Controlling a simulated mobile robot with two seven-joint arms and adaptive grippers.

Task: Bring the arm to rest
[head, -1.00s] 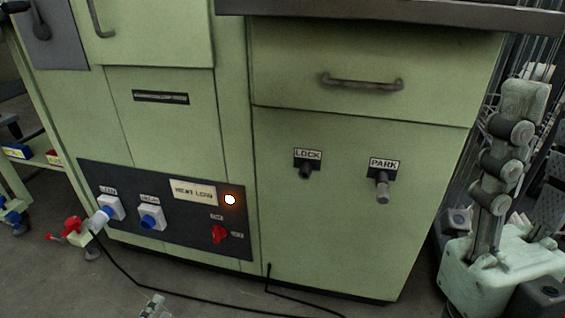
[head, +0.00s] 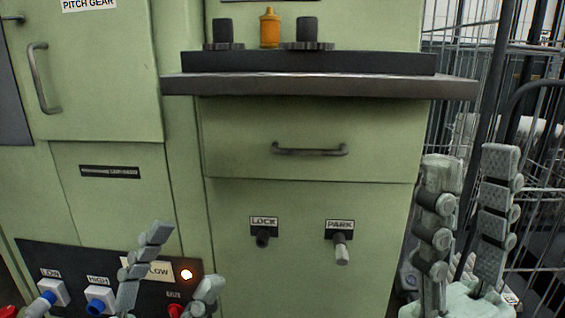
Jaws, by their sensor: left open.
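My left gripper (head: 183,258) is at the bottom left of the head view, in front of the dark control panel (head: 60,262). Its two fingers are spread apart with nothing between them, and its base is cut off by the lower edge. My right gripper (head: 470,160) stands upright at the lower right, beside the green cabinet (head: 310,210). Its two fingers are apart and hold nothing. Its arm is out of view.
A wire cage (head: 525,100) stands at right. An orange lamp (head: 187,274) is lit.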

